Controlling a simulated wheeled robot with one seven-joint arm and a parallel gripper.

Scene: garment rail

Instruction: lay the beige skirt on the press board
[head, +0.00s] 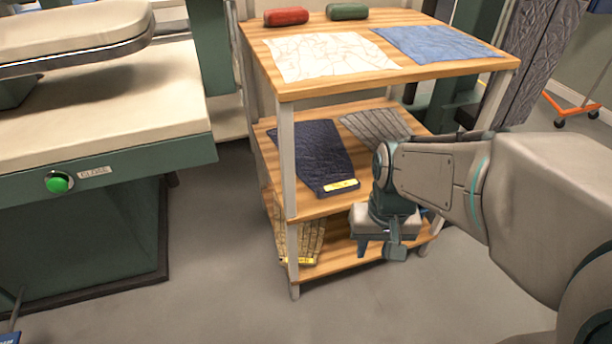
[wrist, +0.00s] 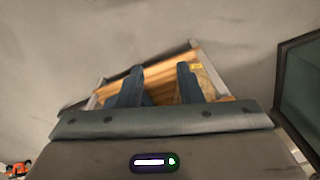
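The beige skirt (head: 303,240) lies folded on the bottom shelf of a wooden rack, at its left end. A yellow tag is at its front edge, and a rack post and the middle shelf hide part of it. My gripper (head: 379,250) is in front of the rack's right part, to the right of the skirt and apart from it. In the wrist view its two fingers (wrist: 159,80) are spread with nothing held between them. The cream press board (head: 110,105) is at the left, bare where it shows, under the raised padded press head (head: 65,32).
The wooden rack (head: 400,75) holds a white cloth (head: 328,56) and a blue cloth (head: 435,45) on top, and a navy garment (head: 312,155) and a grey one (head: 375,125) midway. A green button (head: 57,182) is on the press front. Open floor lies between.

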